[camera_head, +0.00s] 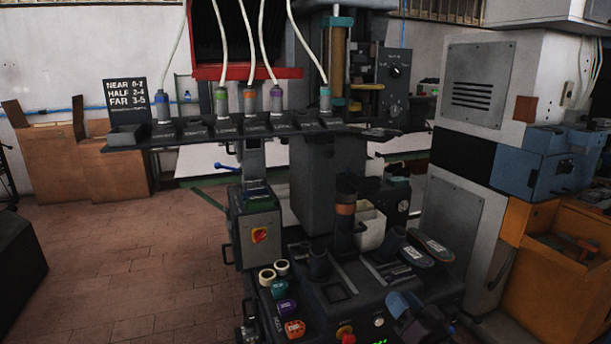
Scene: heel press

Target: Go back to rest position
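The heel press (330,180) stands in the middle, a dark machine with a column and a lower deck. A dark upright form with an orange band (345,209) stands on the deck beside a white cup-like part (370,230). Dark shoe-sole-shaped pieces with white labels (412,254) lie at the deck's right side. My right gripper (408,302) shows at the bottom right, dark with blue parts, near the deck's front right corner. Its fingers are too dark to tell open from shut, and I see nothing clearly held. My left gripper is not in view.
A shelf (250,134) carries several colour-collared tools with white hoses. Colour-ringed knobs (287,307) line the deck's left edge, with a red button (345,332) in front. A grey control box (260,237) stands left. An orange cabinet (535,270) stands right. The brick floor at left is clear.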

